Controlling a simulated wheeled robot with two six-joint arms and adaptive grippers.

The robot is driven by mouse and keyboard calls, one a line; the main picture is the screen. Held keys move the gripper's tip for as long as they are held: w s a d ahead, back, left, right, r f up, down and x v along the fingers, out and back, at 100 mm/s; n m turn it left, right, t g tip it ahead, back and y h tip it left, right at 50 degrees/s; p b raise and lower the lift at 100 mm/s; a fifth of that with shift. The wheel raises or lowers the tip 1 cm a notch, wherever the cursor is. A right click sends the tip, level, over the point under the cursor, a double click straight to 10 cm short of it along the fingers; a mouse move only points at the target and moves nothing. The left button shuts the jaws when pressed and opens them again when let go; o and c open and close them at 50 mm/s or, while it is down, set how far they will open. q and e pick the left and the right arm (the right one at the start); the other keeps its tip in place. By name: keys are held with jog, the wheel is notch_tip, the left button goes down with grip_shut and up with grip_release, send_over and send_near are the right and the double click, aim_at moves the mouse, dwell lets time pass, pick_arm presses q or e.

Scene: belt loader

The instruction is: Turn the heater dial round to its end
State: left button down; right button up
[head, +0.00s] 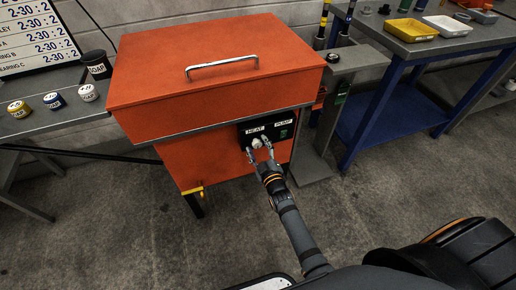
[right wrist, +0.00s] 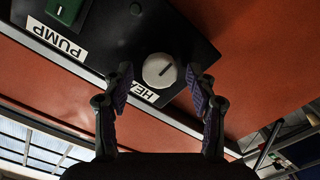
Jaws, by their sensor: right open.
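The heater dial is a round white knob (right wrist: 159,70) with a dark pointer line, on a black panel (right wrist: 120,30) beside the HEAT label. It also shows small in the head view (head: 257,143), on the front of the orange machine (head: 160,95). My right gripper (head: 259,150) is at the panel in front of the dial. In the right wrist view its two fingers (right wrist: 160,85) stand open, one on each side of the dial, with visible gaps. They do not appear to touch it. My left gripper is not in view.
A green switch (right wrist: 66,10) with a PUMP label sits on the same panel. The machine's lid has a metal handle (head: 222,66). A grey post (head: 318,130) and a blue-framed bench (head: 400,100) stand right; a shelf with small pots (head: 55,101) stands left.

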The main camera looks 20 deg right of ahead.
jog(key=shift+c, duration=0.5)
jog(key=c, duration=1.1)
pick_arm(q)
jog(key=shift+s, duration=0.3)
pick_arm(e)
jog(key=shift+o, duration=0.2)
